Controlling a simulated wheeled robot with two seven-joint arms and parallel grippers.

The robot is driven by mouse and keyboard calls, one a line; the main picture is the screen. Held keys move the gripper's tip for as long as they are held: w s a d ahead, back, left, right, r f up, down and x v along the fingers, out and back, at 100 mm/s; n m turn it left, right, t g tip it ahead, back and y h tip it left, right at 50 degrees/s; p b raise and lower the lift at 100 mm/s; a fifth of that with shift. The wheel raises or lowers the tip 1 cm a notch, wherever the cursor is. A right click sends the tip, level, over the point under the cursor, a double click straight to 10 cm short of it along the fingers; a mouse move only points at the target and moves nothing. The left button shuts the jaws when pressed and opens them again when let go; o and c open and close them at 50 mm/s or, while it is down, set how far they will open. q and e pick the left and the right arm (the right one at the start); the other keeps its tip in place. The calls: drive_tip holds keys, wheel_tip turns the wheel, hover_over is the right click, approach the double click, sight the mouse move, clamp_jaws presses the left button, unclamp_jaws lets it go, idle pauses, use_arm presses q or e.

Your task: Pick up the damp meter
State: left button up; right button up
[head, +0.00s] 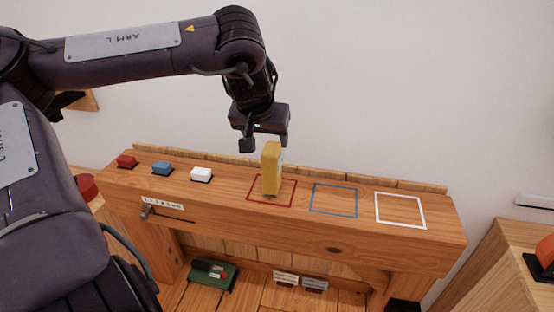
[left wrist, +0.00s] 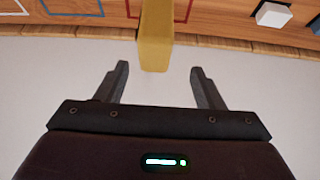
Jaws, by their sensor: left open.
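The damp meter, seemingly the yellow upright block (head: 271,168), stands on the wooden bench top (head: 230,205) within the red outlined square (head: 258,204). Its face with any display is not clear to me. In the left wrist view the yellow block (left wrist: 156,40) is ahead of the fingers, roughly centred between them. My left gripper (head: 263,145) is open, just above and behind the block in the head view; in the left wrist view (left wrist: 158,82) its fingers are apart with nothing between them. My right gripper is not in view.
Red (head: 127,161), blue (head: 162,168) and white (head: 201,174) blocks sit left on the bench. Blue (head: 334,199) and white (head: 400,210) outlined squares lie empty at right. A green case (head: 212,275) is below. A wall stands behind the bench.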

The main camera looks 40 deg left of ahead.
sight(271, 148)
use_arm(q)
drive_tip(key=shift+w+a+f, duration=0.15)
drive_tip(key=shift+w+f, duration=0.05)
drive_tip(key=shift+f, duration=0.35)
drive_tip(key=shift+w+f+p, duration=0.2)
drive_tip(key=shift+f+p, duration=0.2)
drive_tip(key=shift+f, duration=0.1)
drive_tip(key=shift+w+f+p, duration=0.15)
drive_tip(key=shift+f+p, duration=0.2)
drive_tip(key=shift+f, duration=0.1)
drive_tip(key=x, duration=0.2)
drive_tip(key=shift+w+f+p, duration=0.25)
drive_tip(key=shift+w+p, duration=0.05)
drive_tip(key=shift+w+f, duration=0.25)
drive_tip(key=shift+f, duration=0.25)
drive_tip(key=shift+c, duration=0.4)
drive_tip(key=c, duration=1.1)
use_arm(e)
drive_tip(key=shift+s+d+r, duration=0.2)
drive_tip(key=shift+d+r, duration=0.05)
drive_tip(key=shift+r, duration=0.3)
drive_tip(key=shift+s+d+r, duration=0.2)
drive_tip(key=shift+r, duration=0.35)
